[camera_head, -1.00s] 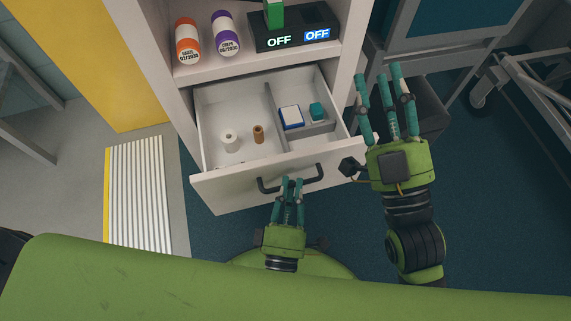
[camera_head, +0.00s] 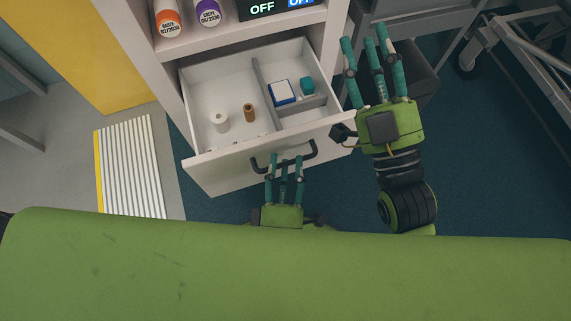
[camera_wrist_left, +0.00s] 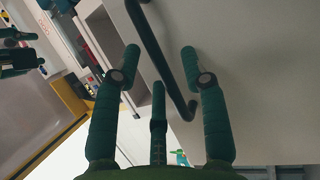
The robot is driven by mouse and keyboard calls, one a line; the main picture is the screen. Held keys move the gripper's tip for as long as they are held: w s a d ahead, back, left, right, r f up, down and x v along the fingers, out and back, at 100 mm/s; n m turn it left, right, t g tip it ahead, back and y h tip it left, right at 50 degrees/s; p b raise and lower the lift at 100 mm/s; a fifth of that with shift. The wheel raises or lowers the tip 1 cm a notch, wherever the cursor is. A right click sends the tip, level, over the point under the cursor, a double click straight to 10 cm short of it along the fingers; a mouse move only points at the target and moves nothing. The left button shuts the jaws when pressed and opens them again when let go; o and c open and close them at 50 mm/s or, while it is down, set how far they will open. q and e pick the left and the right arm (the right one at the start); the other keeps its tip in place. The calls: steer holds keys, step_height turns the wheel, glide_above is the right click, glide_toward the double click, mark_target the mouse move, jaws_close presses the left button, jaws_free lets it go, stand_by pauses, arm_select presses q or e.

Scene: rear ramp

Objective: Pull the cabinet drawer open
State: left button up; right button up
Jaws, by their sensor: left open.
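The white cabinet drawer (camera_head: 215,172) stands pulled out, showing its divided inside. Its dark bar handle (camera_head: 312,151) is on the front panel. My left gripper (camera_head: 285,158) is at the handle, its fingers open and their tips close to the bar. In the left wrist view the handle (camera_wrist_left: 168,70) runs between the spread fingers of my left gripper (camera_wrist_left: 165,62); I cannot tell whether they touch it. My right gripper (camera_head: 364,35) is open and empty, to the right of the drawer.
The drawer holds a white roll (camera_head: 219,121), a brown bottle (camera_head: 249,112), a blue-white box (camera_head: 281,93) and a teal item (camera_head: 307,85). The cabinet shelf (camera_head: 240,33) above carries orange and purple bottles. A wheeled metal frame (camera_head: 520,60) stands at right.

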arm_select(q)
steer(key=shift+s, duration=0.15)
steer(key=s+f, duration=0.1)
steer(key=s, duration=0.6)
steer(key=shift+f, duration=0.15)
